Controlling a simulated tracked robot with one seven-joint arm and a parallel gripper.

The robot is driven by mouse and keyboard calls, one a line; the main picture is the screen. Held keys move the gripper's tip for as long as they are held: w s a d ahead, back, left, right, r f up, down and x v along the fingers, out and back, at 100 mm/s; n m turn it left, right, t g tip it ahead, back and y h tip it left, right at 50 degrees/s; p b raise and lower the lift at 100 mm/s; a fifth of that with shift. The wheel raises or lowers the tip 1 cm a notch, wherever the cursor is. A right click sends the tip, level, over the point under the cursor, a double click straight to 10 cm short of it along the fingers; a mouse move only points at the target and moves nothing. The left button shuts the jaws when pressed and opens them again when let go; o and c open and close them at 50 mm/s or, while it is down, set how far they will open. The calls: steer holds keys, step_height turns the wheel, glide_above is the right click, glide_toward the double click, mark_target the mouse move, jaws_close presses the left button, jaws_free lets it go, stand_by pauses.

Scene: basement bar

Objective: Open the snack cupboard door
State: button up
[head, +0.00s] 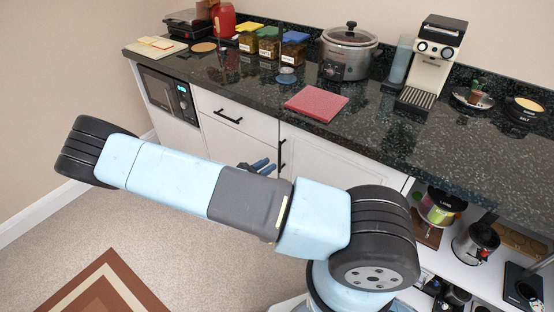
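The white base cabinet has a tall door (335,160) right of centre and another door (222,141) under a drawer. Both look shut, and no label shows which is the snack cupboard. Black upright handles (283,147) show near the seam between the doors. My gripper (266,166) shows only as dark blue finger parts just left of these handles, in front of the left door. My arm hides the rest of it and the lower doors. I cannot tell if it touches a handle or how far its fingers are apart.
The dark countertop (400,135) holds a red board (316,103), slow cooker (347,52), coffee machine (433,62) and several lidded jars. A microwave (169,97) is built in at left. Open shelves (462,262) with cans and a mug are at right. Carpeted floor (60,235) is clear at left.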

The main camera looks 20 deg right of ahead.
mark_target(280, 158)
steer(key=x, duration=0.6)
steer(key=shift+w+d, duration=0.15)
steer(key=shift+d, duration=0.15)
jaws_close()
